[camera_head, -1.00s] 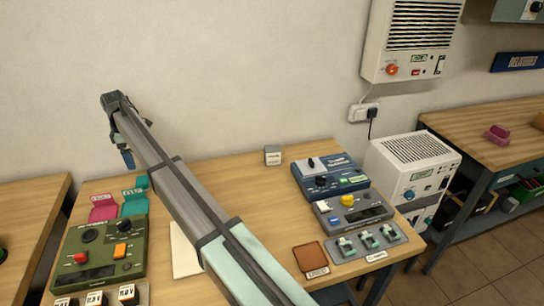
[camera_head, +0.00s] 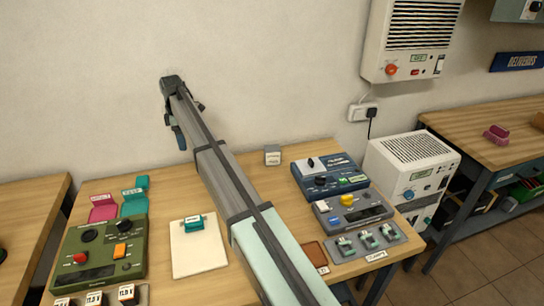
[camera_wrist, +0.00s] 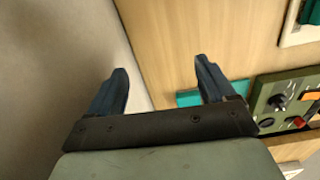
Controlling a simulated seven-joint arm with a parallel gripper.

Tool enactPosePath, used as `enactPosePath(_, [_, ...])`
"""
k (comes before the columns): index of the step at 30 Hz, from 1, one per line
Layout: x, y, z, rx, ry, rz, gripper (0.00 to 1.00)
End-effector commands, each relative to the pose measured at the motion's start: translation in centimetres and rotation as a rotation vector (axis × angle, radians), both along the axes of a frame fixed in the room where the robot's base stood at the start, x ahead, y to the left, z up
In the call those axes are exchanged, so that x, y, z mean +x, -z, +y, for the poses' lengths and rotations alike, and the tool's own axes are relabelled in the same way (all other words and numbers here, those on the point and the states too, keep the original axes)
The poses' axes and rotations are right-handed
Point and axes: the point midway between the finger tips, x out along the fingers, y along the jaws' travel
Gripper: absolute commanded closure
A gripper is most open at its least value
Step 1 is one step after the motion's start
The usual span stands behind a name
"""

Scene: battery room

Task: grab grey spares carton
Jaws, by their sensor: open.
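A small grey carton (camera_head: 272,156) with a label on its front stands at the back edge of the middle table, near the wall. The label is too small to read. My gripper (camera_head: 179,138) is to the left of the carton and well apart from it, above the back of the table near the wall. In the wrist view my gripper (camera_wrist: 160,82) has its two blue fingers spread with nothing between them. The carton does not show in the wrist view.
A blue device (camera_head: 330,175) and a grey device (camera_head: 352,212) stand right of the carton. A green panel (camera_head: 103,250) is at the left. A teal item (camera_head: 193,224) lies on a white pad (camera_head: 198,256). My arm crosses the table's middle.

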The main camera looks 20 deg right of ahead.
Motion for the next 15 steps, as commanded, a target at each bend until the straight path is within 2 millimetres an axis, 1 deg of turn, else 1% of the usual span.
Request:
enactPosePath(1, [0.0,-0.2,-2.9,0.000,0.011,0.000,0.17])
enactPosePath(2, [0.1,-0.3,-4.3,0.000,0.015,0.000,0.17])
enactPosePath(3, [0.2,-0.4,-6.1,0.000,0.019,0.000,0.17])
enactPosePath(5, [0.2,-0.5,-8.8,0.000,0.026,0.001,0.17])
enactPosePath(6, [0.2,-0.7,-10.6,0.000,0.030,0.001,0.17])
enactPosePath(8, [0.0,-0.8,-13.3,0.000,0.037,0.001,0.17])
enactPosePath(9, [-0.1,-0.9,-15.2,0.000,0.043,0.001,0.17])
enactPosePath(11, [-0.4,-1.1,-18.1,0.000,0.049,0.001,0.17])
enactPosePath(12, [-0.6,-1.2,-20.0,0.000,0.055,0.000,0.17])
enactPosePath(14, [-1.0,-1.4,-22.8,0.000,0.062,0.000,0.17])
enactPosePath(15, [-1.4,-1.5,-24.5,0.000,0.065,0.000,0.17])
